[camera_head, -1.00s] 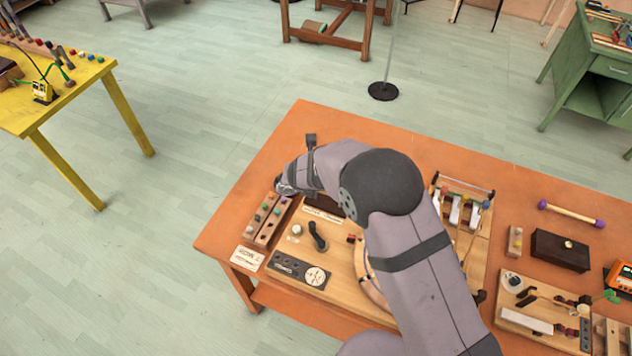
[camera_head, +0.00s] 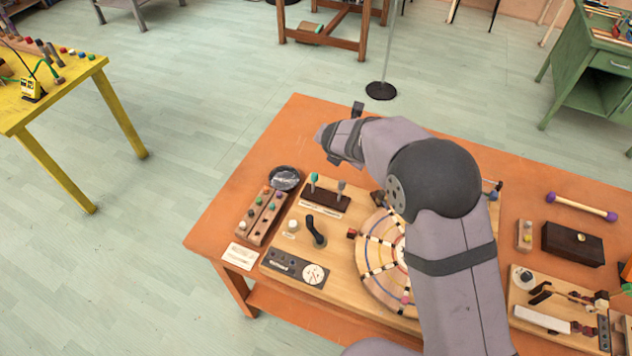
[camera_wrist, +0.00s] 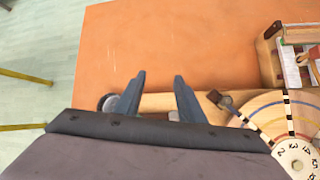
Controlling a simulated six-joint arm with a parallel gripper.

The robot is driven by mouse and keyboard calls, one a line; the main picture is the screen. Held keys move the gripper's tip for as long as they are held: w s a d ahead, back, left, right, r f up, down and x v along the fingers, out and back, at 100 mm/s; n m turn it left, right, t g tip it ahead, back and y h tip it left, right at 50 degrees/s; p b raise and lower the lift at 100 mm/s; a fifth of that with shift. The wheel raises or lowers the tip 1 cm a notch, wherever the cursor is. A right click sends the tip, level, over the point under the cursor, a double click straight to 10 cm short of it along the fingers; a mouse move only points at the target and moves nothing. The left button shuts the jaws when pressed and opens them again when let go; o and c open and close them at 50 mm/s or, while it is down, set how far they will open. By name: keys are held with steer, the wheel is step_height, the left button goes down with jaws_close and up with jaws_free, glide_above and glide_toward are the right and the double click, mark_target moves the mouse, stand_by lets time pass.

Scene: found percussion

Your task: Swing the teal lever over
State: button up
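The teal lever (camera_head: 314,178) stands up at the left end of a dark block (camera_head: 325,199) on the wooden board, in the head view. A similar grey lever (camera_head: 341,187) stands at the block's right end. My gripper (camera_wrist: 159,75) is open and empty in the wrist view, its two blue-grey fingers apart above the board's far edge. In the head view my wrist is above and behind the levers, and the fingertips are hidden. I cannot make out the teal lever in the wrist view.
A black lever (camera_head: 315,231), a white knob (camera_head: 292,226) and a striped wheel (camera_head: 370,262) share the board. A round dark dish (camera_head: 284,178) and peg blocks (camera_head: 262,215) are at its left. The orange tabletop (camera_wrist: 160,40) behind the board is clear.

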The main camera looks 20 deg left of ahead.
steer(key=m, duration=0.3)
steer(key=m+g+y, duration=0.2)
steer(key=m+g, duration=0.2)
steer(key=m, duration=1.7)
glide_toward(315, 174)
steer(key=w, duration=0.1)
steer(key=m, duration=0.1)
steer(key=f+m, duration=0.1)
steer(key=m, duration=0.1)
steer(key=shift+s+a+g+b, duration=0.1)
steer(key=shift+s+g+b, duration=0.05)
steer(key=shift+g+b, duration=0.2)
steer(key=shift+f, duration=0.1)
steer(key=shift+p+x, duration=1.45)
steer(key=shift+x, duration=2.1)
steer(key=shift+a, duration=0.1)
jaws_close()
